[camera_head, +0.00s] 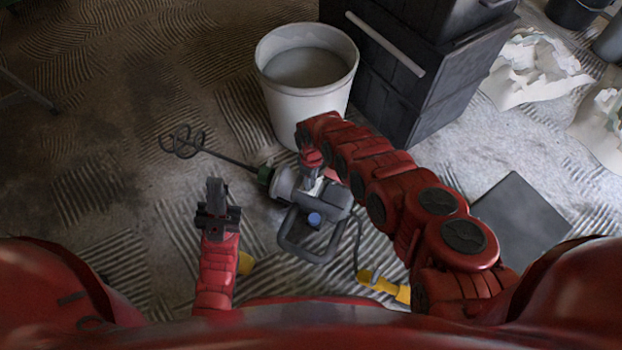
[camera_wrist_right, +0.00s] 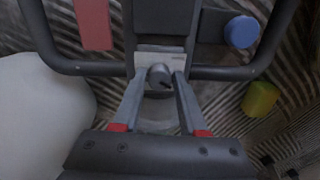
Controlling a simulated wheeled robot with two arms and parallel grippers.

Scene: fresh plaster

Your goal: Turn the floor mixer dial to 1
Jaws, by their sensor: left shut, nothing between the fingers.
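The floor mixer (camera_head: 318,207) lies on the ribbed floor, its whisk (camera_head: 183,142) pointing to the upper left. In the right wrist view its small grey dial (camera_wrist_right: 159,76) sits on a light plate (camera_wrist_right: 160,58), with a dark pointer mark toward the lower right. The numbers are too small to read. My right gripper (camera_wrist_right: 160,80) is open, its fingers on either side of the dial with slim gaps visible. In the head view my right gripper (camera_head: 312,180) is above the mixer body and hides the dial area. My left gripper (camera_head: 215,187) is shut and empty, left of the mixer.
A white bucket (camera_head: 305,115) stands just behind the mixer, beside dark stacked crates (camera_head: 395,85). The mixer has a blue button (camera_wrist_right: 242,31) and a tubular handle frame (camera_head: 300,250). Yellow pieces (camera_head: 384,286) lie near me. Open floor is at the left.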

